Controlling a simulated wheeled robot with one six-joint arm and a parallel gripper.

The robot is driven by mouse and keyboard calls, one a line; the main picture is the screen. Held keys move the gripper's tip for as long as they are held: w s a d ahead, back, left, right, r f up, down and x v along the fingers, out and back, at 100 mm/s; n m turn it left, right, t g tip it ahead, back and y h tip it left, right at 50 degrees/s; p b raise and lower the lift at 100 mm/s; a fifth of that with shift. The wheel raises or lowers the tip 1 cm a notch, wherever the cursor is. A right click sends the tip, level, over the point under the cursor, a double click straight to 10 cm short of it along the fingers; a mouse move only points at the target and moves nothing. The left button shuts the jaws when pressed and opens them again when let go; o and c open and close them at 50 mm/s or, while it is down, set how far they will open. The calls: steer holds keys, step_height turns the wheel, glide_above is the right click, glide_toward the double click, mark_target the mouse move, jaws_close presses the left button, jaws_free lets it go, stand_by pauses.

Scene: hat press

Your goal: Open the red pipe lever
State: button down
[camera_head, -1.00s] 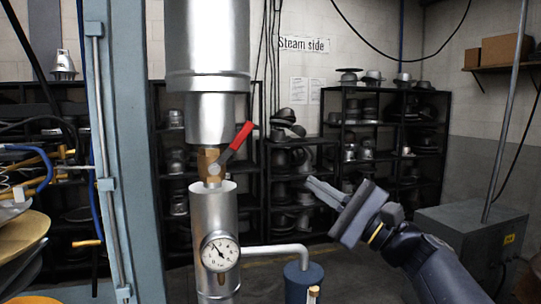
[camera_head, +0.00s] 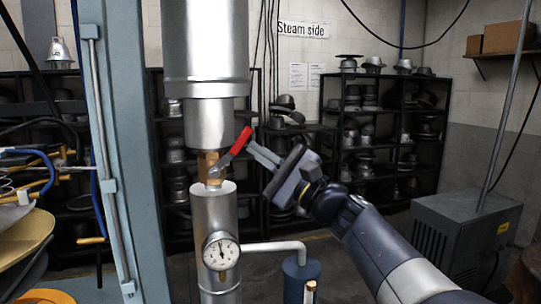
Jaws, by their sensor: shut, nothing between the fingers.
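The red pipe lever (camera_head: 236,146) slants up and to the right from a brass valve (camera_head: 207,168) on the vertical metal pipe (camera_head: 215,212). My gripper (camera_head: 252,146) is shut and empty. Its fingertips point left and up and appear just right of the red handle, around its middle. I cannot tell whether they touch it or are at a different depth. No part of the lever's red handle seems hidden by the fingers.
A pressure gauge (camera_head: 221,251) sits on the pipe below the valve. A side pipe (camera_head: 275,247) runs right to a blue cylinder (camera_head: 300,276). A blue-grey column (camera_head: 126,150) stands left. Black hat shelves (camera_head: 330,165) are behind.

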mark_target(241, 134)
steer(key=shift+r, duration=0.1)
stand_by(0.3)
steer(key=shift+s+a+r+n+g+p, duration=0.1)
steer(key=shift+a+r+n+g+p, duration=0.2)
steer(key=shift+r+n+g, duration=0.3)
steer(key=shift+s+a+r+n+g+p, duration=0.1)
steer(key=shift+a+r+n+g+p, duration=0.2)
steer(key=shift+n, duration=0.5)
steer(key=shift+s+a+r+n+g+h+p, duration=0.1)
steer(key=shift+a+r+n+g+h+p, duration=0.25)
steer(key=shift+r+n+g+h+p, duration=0.25)
steer(key=shift+s+a+r+n+g+h+p, duration=0.2)
steer(key=shift+a+n+g+h, duration=0.1)
steer(key=shift+a+n, duration=0.2)
steer(key=shift+s+a+r+n+g+h+p, duration=0.1)
steer(key=shift+a+r+n+g+h+p, duration=0.1)
steer(key=shift+a+n+h, duration=0.3)
steer(key=shift+a+r, duration=0.1)
steer(key=shift+a, duration=0.15)
steer(key=shift+s, duration=0.1)
